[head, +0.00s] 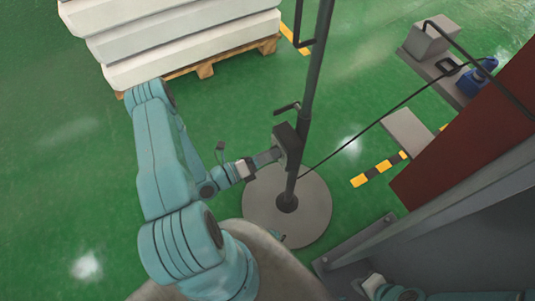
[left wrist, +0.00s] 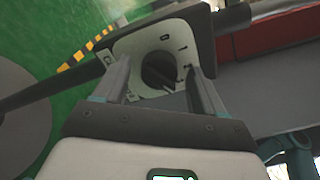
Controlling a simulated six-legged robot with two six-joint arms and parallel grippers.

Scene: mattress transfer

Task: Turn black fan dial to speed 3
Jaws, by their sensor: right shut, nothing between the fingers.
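The fan's dark control box (head: 287,146) sits on a black upright pole. In the left wrist view, its pale face plate (left wrist: 133,46) carries a round black dial (left wrist: 158,70), with 0, 1 and 2 legible around it. The dial's light pointer mark is toward the lower right; the number there is hard to read. My left gripper (head: 275,154) is at the box; in the left wrist view (left wrist: 162,86) its fingers are open on either side of the dial. Contact is unclear. My right gripper (head: 365,282) is low in the head view, shut and empty, partly hidden.
The fan's round grey base (head: 315,205) stands on the green floor. White mattresses (head: 185,45) are stacked on a wooden pallet (head: 205,69) at upper left. A grey bench with a blue object (head: 476,82) and a dark red panel (head: 475,130) are at right.

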